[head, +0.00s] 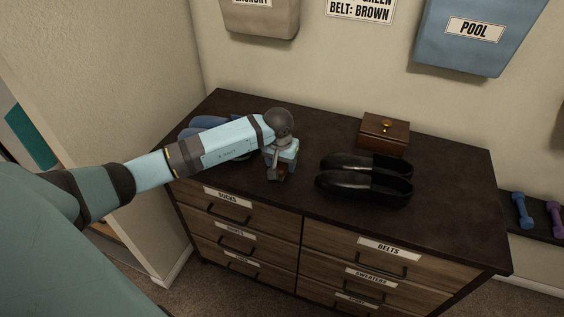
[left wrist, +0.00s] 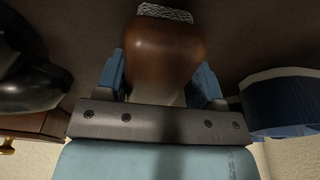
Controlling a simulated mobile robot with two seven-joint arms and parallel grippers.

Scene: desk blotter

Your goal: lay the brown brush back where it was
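The brown brush (left wrist: 165,50) fills the space between the blue fingers of my left gripper (head: 279,170) in the left wrist view. Its rounded wooden back faces the camera and a pale bristle patch (left wrist: 165,13) shows at its far end. The fingers sit against both sides of the brush. In the head view the brush (head: 277,174) is a small brown patch under the gripper, mostly hidden by it. The gripper points down at the dresser top (head: 300,206), left of the black shoes. I cannot tell whether the brush touches the top. My right gripper is not in view.
Black shoes (head: 365,180) lie right of the gripper, with a wooden box (head: 385,133) with a gold knob behind them. The dresser top's right end is clear. Wall bins (head: 475,50) hang above.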

